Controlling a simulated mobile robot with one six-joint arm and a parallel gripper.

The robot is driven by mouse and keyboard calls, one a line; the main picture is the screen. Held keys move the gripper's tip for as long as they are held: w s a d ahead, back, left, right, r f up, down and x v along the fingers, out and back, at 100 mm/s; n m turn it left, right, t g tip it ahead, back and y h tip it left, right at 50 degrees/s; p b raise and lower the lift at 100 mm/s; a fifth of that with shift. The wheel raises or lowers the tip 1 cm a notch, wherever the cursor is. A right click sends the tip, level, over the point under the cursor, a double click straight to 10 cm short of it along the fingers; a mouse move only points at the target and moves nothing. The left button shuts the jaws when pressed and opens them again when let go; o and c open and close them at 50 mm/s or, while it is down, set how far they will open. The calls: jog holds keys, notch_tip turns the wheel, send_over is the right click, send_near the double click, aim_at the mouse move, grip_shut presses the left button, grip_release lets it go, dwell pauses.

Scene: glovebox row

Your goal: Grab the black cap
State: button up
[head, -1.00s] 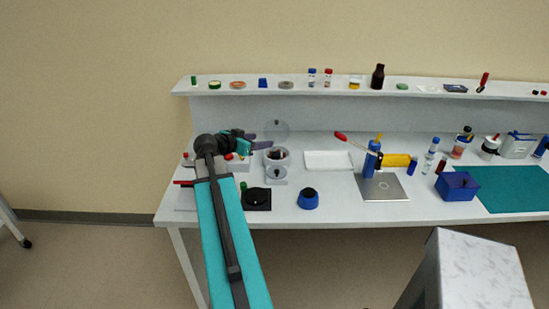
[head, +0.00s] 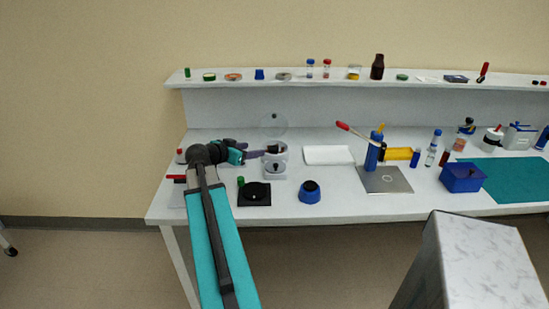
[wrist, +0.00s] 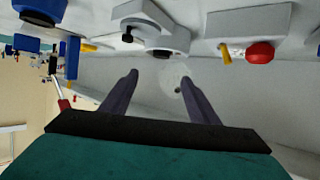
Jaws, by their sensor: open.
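My gripper (head: 262,153) is open and empty. It reaches toward a white round device (head: 274,165) with a clear disc (head: 273,124) standing up behind it. The clear disc has a small dark knob at its middle. In the wrist view, the disc (wrist: 172,80) shows between and beyond my two dark fingers (wrist: 163,85), touching neither as far as I can see. Dark parts sit at the device's open top, partly hidden by my fingers. A blue round pot with a black top (head: 310,186) stands on the bench to the right. I cannot tell which black piece is the cap.
A black square unit (head: 255,193) and a small green item (head: 241,182) lie in front of my gripper. A white pad (head: 328,155), a blue holder (head: 374,155) and a grey plate (head: 386,180) stand to the right. A loaded shelf (head: 430,82) runs behind.

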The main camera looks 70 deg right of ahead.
jog(key=shift+s+d+f, duration=0.1)
jog(key=shift+d+f, duration=0.05)
jog(key=shift+f, duration=0.1)
jog(key=p, duration=0.2)
send_near(273, 149)
jog(key=d, duration=0.3)
jog(key=shift+s+d+f, duration=0.15)
jog(key=shift+s+f, duration=0.3)
jog(key=shift+f, duration=0.05)
jog(key=shift+d, duration=0.15)
jog(key=shift+p+x, duration=1.45)
jog(key=shift+x, duration=1.05)
jog(key=shift+f, duration=0.15)
jog(key=c, duration=1.1)
